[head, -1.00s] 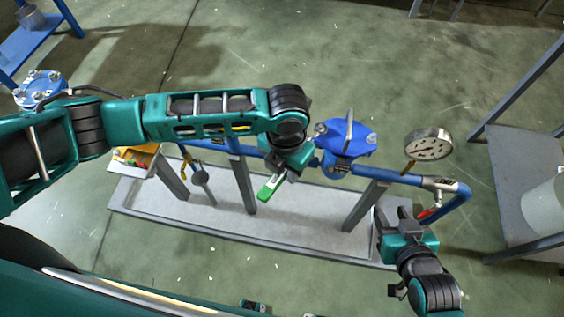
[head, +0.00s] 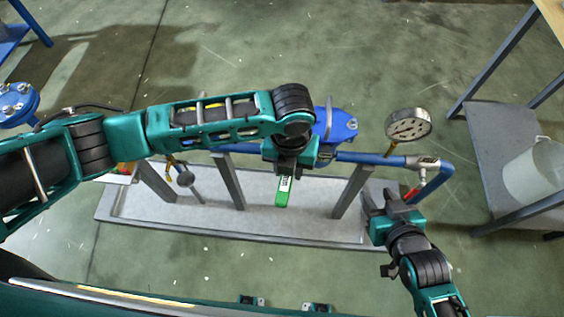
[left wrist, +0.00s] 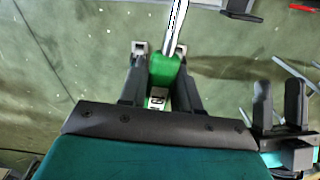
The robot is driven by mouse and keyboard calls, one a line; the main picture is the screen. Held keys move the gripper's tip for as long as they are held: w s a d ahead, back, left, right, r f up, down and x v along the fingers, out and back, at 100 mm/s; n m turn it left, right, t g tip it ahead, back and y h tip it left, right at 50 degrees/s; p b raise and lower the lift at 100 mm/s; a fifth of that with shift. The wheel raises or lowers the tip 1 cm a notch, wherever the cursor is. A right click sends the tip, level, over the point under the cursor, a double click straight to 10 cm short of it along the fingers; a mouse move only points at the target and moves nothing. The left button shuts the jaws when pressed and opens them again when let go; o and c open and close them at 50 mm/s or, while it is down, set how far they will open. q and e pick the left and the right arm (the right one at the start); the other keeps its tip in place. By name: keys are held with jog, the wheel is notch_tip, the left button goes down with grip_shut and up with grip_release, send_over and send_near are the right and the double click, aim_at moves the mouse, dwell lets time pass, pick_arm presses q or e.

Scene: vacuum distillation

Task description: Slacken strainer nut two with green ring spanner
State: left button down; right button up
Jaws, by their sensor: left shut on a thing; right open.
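The green ring spanner (head: 283,192) is in my left gripper (head: 288,172), its green handle end hanging out toward the near side. In the left wrist view my left gripper (left wrist: 160,62) is shut on the green handle (left wrist: 164,72), and the metal shank (left wrist: 177,28) runs out past the top edge, so the ring end is not seen there. The blue strainer (head: 337,126) stands just right of the left wrist, which partly covers it. Its nuts are too small or hidden to tell apart. My right gripper (head: 378,198) is open and empty, low at the right.
A pressure gauge (head: 408,125) stands up from the blue pipe (head: 370,158) right of the strainer. A small red-handled valve (head: 414,190) sits near my right gripper. The grey tray (head: 320,228) lies below. A shelf with a white bucket (head: 536,172) stands at the right.

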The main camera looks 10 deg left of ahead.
pick_arm(q)
jog(key=shift+s+d+n, duration=0.1)
jog(key=shift+d+n, duration=0.5)
jog(key=shift+d, duration=0.2)
jog(key=d+n, duration=0.2)
jog(key=d, duration=0.1)
jog(key=d+n, duration=0.1)
jog(key=w+d+n, duration=0.1)
jog(key=shift+d+n, duration=0.3)
jog(key=shift+d, duration=0.1)
